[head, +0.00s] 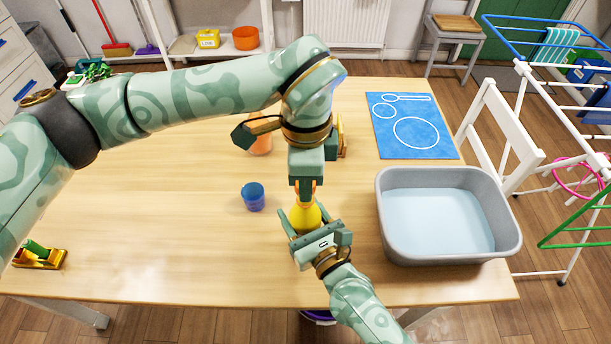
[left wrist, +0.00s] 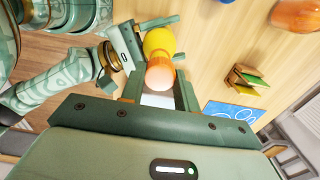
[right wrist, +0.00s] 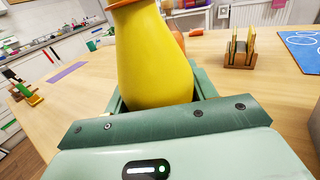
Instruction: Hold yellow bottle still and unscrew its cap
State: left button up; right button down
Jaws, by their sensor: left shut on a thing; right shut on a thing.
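The yellow bottle (head: 305,217) stands upright on the wooden table (head: 180,210), near the middle of its front half. My right gripper (head: 308,226) is shut on the bottle's body from the front; in the right wrist view the body (right wrist: 155,60) fills the space between the fingers. My left gripper (head: 304,192) points straight down over the bottle and is shut on its orange cap (left wrist: 160,75). The cap is mostly hidden by the left fingers in the head view. I cannot tell whether the cap is loose from the neck.
A blue cup (head: 253,197) stands left of the bottle. A grey tub (head: 386,222) is at the right, with a blue mat (head: 414,130) behind it. A small wooden rack (right wrist: 240,48) and an orange container (head: 261,146) are farther back. The table's left side is mostly clear.

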pick_arm(q)
notch_tip(320, 180, up, 4)
jog(key=shift+f, duration=0.1)
pick_arm(e)
jog(key=shift+c, duration=2.1)
grip_release()
